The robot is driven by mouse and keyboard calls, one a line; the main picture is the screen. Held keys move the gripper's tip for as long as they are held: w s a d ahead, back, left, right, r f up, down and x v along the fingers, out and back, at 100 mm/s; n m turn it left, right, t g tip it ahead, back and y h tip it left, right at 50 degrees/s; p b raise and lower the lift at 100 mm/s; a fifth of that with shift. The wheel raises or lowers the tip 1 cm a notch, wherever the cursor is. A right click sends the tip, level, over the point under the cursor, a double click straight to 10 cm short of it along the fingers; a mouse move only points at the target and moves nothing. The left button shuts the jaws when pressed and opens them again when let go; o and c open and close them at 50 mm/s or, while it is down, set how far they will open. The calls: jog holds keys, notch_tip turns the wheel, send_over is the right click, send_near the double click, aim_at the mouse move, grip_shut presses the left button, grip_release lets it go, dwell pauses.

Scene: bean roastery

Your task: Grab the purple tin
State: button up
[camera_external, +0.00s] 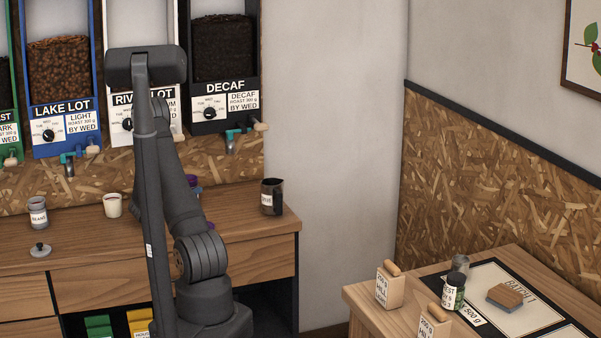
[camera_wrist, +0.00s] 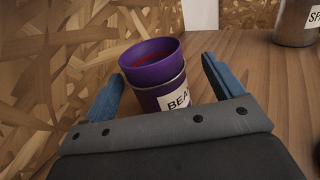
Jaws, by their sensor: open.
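The purple tin (camera_wrist: 153,66) stands on the wooden counter in the wrist view, with a white label on its side that is partly hidden. My gripper (camera_wrist: 163,86) is open, with one blue finger on each side of the tin and a visible gap on both sides. The grey gripper body hides the tin's lower part. In the external view my arm covers most of the tin; only a small purple bit (camera_external: 192,183) shows behind it on the counter.
A dark labelled jug (camera_external: 271,197) stands near the counter's right end. A cream cup (camera_external: 112,205), a labelled grey tin (camera_external: 38,212) and a small lid (camera_external: 40,250) are to the left. Bean dispensers (camera_external: 62,85) hang above. A chipboard wall (camera_wrist: 45,60) rises close beside the tin.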

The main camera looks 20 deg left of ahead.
jog(key=w, duration=0.4)
jog(key=shift+w+d+f, duration=0.15)
jog(key=shift+w+f, duration=0.05)
jog(key=shift+f, duration=0.15)
jog(key=c, duration=1.1)
jog(key=shift+r, duration=0.1)
